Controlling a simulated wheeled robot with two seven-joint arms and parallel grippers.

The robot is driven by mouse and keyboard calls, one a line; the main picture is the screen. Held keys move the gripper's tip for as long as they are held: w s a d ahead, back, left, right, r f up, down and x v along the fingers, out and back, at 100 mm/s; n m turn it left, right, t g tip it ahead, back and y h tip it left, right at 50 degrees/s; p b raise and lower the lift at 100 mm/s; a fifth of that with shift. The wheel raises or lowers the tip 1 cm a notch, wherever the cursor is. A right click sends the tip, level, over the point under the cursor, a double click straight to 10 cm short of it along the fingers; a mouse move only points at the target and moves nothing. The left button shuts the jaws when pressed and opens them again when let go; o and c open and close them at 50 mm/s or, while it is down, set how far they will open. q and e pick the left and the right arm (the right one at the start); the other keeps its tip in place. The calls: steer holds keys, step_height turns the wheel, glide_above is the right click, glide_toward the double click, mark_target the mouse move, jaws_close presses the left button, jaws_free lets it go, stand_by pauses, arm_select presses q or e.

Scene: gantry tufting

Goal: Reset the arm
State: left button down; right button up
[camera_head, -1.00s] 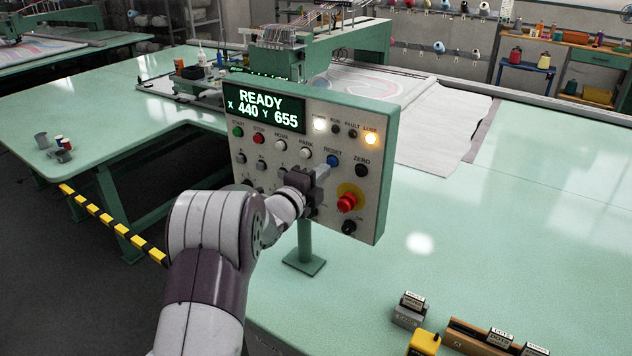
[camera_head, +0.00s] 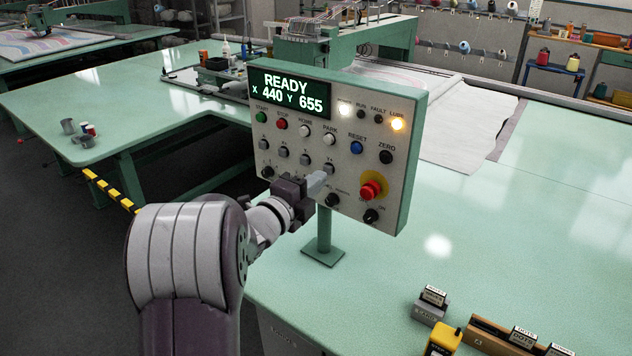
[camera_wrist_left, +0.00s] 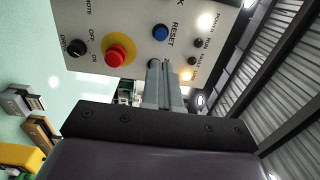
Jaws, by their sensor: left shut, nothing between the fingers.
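The control panel (camera_head: 335,150) stands on a post on the green table, its display reading READY, X 440 Y 655. Its blue RESET button (camera_head: 356,147) is uncovered; it also shows in the left wrist view (camera_wrist_left: 160,32). The red emergency knob (camera_head: 371,189) sits on a yellow disc at the lower right. My left gripper (camera_head: 322,181) is shut and empty, in front of the panel's lower middle, below RESET and left of the red knob. In the left wrist view its fingers (camera_wrist_left: 163,85) point towards the panel near RESET; contact cannot be told. My right gripper is not in view.
Labelled blocks (camera_head: 432,304) and a yellow one (camera_head: 443,339) sit at the front right of the green table (camera_head: 480,230). A tufting gantry (camera_head: 330,45) stands behind the panel. White cloth (camera_head: 465,125) lies behind right.

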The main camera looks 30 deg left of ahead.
arm_select(q)
steer(key=shift+s+r, duration=0.1)
steer(key=shift+s, duration=0.15)
steer(key=shift+w, duration=0.1)
steer(key=s+a+f+n+g+y, duration=0.2)
steer(key=s+f+n+g, duration=0.15)
steer(key=f+n, duration=0.35)
steer(key=s+a+f+n+g+y, duration=0.1)
steer(key=s+f+n+g+y, duration=0.2)
steer(key=f+n+g, duration=0.3)
steer(key=s+d+f+n+g+h, duration=0.2)
steer(key=s+d+f+g, duration=0.1)
steer(key=s+d, duration=0.4)
steer(key=s+d+f+n+g+h, duration=0.2)
steer(key=s+d, duration=0.5)
steer(key=d, duration=0.6)
steer(key=shift+s+f+n+g, duration=0.2)
steer(key=shift+f+n+g, duration=0.6)
steer(key=shift+g, duration=0.35)
